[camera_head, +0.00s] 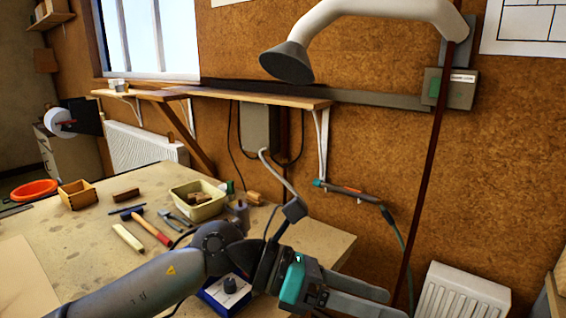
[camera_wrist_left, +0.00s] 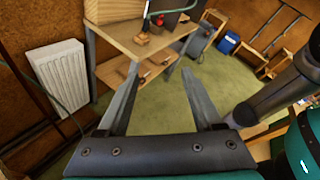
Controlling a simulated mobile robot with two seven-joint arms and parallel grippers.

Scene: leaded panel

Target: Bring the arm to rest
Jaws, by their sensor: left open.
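My left arm (camera_head: 150,285) comes in from the left in the head view and reaches across the front of the workbench. My left gripper (camera_head: 388,301) is past the bench's right corner, with its fingers pointing right. In the left wrist view the left gripper (camera_wrist_left: 162,70) is open, its two fingers spread apart with nothing between them. Green floor shows beyond the fingers. My right gripper is not in view.
The workbench (camera_head: 75,235) holds a yellow tub (camera_head: 210,208), a hammer (camera_head: 150,228), a wooden box (camera_head: 77,194) and a blue item (camera_head: 225,295) close to my arm. A soldering iron (camera_head: 347,191) hangs on the wall. A radiator (camera_head: 462,292) stands right; shelving (camera_wrist_left: 140,40) lies beyond the fingers.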

